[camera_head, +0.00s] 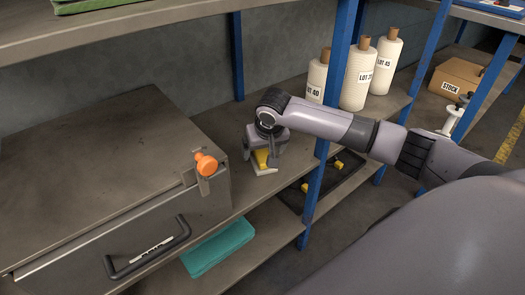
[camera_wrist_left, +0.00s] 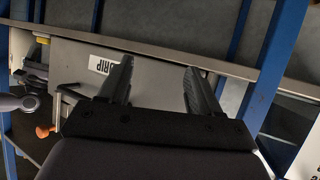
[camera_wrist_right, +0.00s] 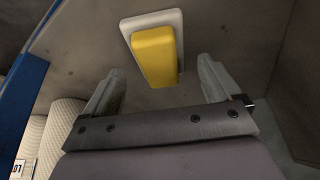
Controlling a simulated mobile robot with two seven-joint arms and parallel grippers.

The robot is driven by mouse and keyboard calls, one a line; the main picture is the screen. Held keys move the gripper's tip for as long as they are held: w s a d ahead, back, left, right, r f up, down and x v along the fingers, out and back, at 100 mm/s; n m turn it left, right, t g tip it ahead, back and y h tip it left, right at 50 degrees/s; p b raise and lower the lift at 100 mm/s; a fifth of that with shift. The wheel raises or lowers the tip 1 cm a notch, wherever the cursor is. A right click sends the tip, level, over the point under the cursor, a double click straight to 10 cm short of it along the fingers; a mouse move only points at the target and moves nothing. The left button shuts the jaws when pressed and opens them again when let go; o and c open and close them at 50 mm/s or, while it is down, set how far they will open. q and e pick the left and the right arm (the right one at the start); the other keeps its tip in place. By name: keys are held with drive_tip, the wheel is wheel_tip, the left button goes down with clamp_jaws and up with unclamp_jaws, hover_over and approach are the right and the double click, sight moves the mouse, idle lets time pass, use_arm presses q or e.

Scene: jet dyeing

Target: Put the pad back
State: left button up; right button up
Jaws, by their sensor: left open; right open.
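The pad, a yellow block on a pale base, lies on the shelf in the head view (camera_head: 262,158) beside the blue post. My right gripper (camera_head: 268,148) is over it, pointing down, and partly hides it. In the right wrist view the pad (camera_wrist_right: 154,55) shows ahead of the open fingers (camera_wrist_right: 160,85), roughly in line with the gap between them. The fingers look clear of it. My left gripper is outside the head view; in its own wrist view (camera_wrist_left: 158,80) it is open and empty.
A grey metal case (camera_head: 100,180) with an orange knob (camera_head: 206,164) stands left of the pad. Yarn cones (camera_head: 357,75) stand behind the blue post (camera_head: 335,90). Below are a teal folded cloth (camera_head: 218,247) and a dark tray (camera_head: 345,175) with yellow items.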

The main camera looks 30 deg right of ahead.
use_arm(q)
drive_tip(key=a+p, duration=0.1)
drive_tip(key=s+a+f+y+p, duration=0.1)
drive_tip(key=shift+s+a+g+p, duration=0.15)
drive_tip(key=shift+a+g+p, duration=0.15)
drive_tip(key=shift+p, duration=0.1)
use_arm(e)
drive_tip(key=v, duration=0.9)
drive_tip(key=shift+r, duration=0.35)
